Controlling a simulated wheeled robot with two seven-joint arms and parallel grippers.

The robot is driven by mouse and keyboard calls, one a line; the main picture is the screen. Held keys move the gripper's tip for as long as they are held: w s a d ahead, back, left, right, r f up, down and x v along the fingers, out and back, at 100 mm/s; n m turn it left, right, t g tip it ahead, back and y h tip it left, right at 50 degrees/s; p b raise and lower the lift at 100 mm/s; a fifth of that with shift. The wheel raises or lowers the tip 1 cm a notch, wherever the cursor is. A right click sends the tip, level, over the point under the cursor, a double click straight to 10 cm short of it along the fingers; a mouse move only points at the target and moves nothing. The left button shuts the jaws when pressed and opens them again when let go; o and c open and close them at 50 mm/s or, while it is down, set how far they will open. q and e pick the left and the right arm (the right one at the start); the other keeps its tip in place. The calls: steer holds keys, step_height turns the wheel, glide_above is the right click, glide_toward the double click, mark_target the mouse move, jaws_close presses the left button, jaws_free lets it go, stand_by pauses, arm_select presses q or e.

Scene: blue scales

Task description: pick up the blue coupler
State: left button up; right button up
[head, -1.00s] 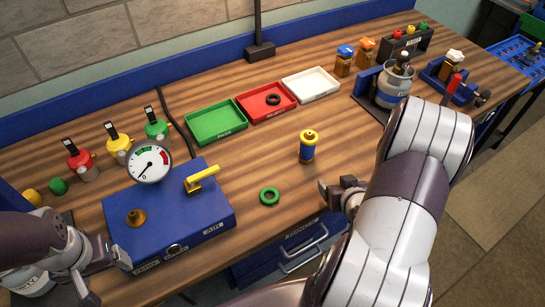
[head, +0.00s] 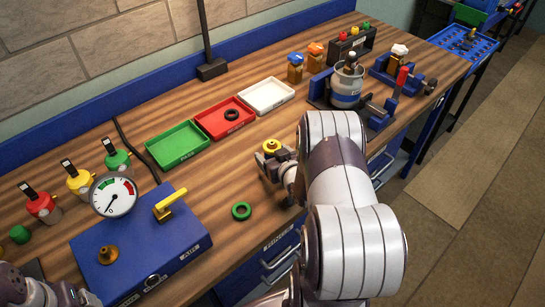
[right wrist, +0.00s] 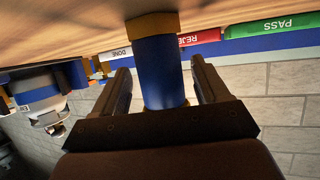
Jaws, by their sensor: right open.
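The blue coupler is a blue cylinder with yellow ends, upright on the wooden bench. In the head view its yellow top (head: 272,146) shows just beyond my right gripper (head: 270,165), which hides most of its body. In the right wrist view the coupler's blue body (right wrist: 158,75) stands between the two open fingers of my right gripper (right wrist: 160,82). A gap shows on each side; I cannot tell whether either finger touches it. My left gripper (head: 82,297) is cut off at the lower left edge, its jaws unclear.
A green ring (head: 241,211) lies on the bench left of my right arm. A blue gauge box (head: 140,250) with a yellow lever stands further left. Green (head: 178,144), red (head: 224,120) and white (head: 266,96) trays line the back. A metal cup fixture (head: 347,86) stands to the right.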

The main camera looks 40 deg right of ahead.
steer(key=shift+w+f, duration=0.1)
steer(key=shift+w, duration=0.2)
steer(key=shift+s, duration=0.1)
steer(key=c, duration=1.2)
